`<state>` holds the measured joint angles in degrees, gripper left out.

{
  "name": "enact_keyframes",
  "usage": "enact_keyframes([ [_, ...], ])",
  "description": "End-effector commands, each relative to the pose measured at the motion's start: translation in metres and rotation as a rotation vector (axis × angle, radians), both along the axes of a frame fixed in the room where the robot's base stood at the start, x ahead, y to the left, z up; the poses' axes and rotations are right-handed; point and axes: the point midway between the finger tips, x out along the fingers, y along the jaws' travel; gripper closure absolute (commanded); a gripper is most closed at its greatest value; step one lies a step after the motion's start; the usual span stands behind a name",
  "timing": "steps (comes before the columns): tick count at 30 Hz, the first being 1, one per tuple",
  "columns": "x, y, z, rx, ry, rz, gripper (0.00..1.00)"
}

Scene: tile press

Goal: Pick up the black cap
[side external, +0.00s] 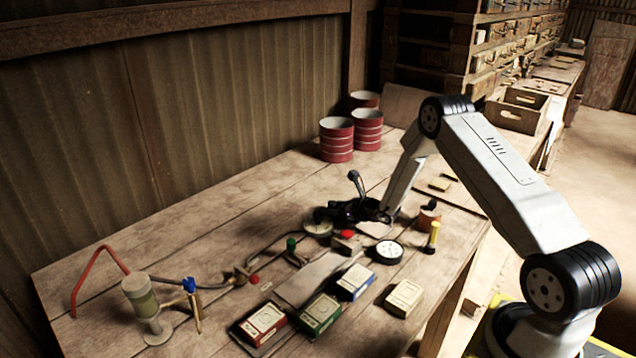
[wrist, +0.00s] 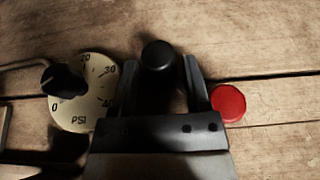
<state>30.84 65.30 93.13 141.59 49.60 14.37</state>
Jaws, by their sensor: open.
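The black cap (wrist: 157,55) is a small round dark disc in the wrist view, near the top centre. My gripper (wrist: 160,68) is open, with one finger on each side of the cap. Gaps show between the cap and both fingers, so they look apart from it. In the side view my gripper (side external: 335,212) is low over the middle of the bench. I cannot make out the cap there; the dark gripper appears to hide it.
A PSI dial (wrist: 83,92) is left of my gripper and a red button (wrist: 228,102) is close on its right. Small boxes (side external: 320,312) lie at the front. Red-banded cans (side external: 337,140) stand behind. A yellow-handled tool (side external: 432,238) stands to the right.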

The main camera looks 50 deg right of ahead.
Motion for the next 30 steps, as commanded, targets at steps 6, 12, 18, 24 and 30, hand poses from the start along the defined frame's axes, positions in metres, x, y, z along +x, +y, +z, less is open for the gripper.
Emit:
enact_keyframes([
  [6,-0.0001,0.0001,0.0003,-0.001,0.000,0.000,0.40],
  [12,-0.0001,0.0001,0.0004,-0.001,-0.001,0.000,0.62],
  [18,0.0000,0.0000,0.0004,-0.001,-0.001,0.000,1.00],
  [24,0.0000,0.0000,0.0007,-0.001,-0.001,0.000,1.00],
  [30,0.0002,-0.0001,0.0049,-0.001,-0.002,0.000,1.00],
])
